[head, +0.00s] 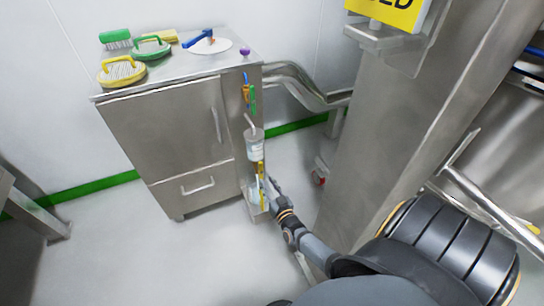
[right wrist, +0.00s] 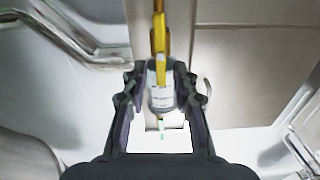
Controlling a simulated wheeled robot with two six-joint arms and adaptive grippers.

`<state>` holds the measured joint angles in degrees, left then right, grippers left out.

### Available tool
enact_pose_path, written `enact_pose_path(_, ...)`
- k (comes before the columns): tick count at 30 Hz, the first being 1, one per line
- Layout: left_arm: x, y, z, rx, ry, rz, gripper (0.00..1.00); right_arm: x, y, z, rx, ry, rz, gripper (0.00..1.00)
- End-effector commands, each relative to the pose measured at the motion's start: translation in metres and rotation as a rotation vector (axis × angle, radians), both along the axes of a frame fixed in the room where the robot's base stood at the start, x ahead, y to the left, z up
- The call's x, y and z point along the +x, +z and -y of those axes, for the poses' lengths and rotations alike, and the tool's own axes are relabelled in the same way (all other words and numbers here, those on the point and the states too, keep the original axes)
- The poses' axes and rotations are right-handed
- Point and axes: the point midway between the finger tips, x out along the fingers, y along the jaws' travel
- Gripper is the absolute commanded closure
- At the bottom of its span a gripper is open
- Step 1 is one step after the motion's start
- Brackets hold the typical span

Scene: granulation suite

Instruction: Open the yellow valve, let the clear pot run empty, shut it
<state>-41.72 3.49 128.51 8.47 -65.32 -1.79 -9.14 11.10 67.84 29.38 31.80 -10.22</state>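The clear pot (head: 254,146) is mounted upright on the right side of the steel cabinet; its liquid level is too small to read. The yellow valve (head: 261,171) is just below it. My right gripper (head: 270,187) is beside the yellow valve, partly overlapping the lower fittings. In the right wrist view, the gripper (right wrist: 161,78) is open, with its fingers apart on either side. The yellow handle (right wrist: 159,38) and the labelled pot (right wrist: 161,97) show between them; I cannot tell whether a finger touches the handle. My left gripper is not in view.
Blue and green handles (head: 253,98) sit above the pot. The cabinet top (head: 190,67) holds brushes, a white disc and a blue-handled tool. A wide steel column (head: 385,125) stands close on the right, and pipes (head: 300,82) run behind. The floor in front is clear.

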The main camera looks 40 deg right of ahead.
Motion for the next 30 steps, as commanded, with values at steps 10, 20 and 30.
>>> enact_pose_path(10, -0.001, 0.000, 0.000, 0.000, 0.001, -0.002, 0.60, -0.044, 0.000, -0.011, 0.001, 0.000, 0.001, 0.72)
enact_pose_path(20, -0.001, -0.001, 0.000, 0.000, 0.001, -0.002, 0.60, -0.045, 0.000, -0.011, 0.001, 0.000, 0.001, 0.72)
enact_pose_path(30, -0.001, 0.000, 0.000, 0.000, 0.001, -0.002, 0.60, -0.047, -0.008, -0.036, 0.034, 0.069, -0.096, 0.72)
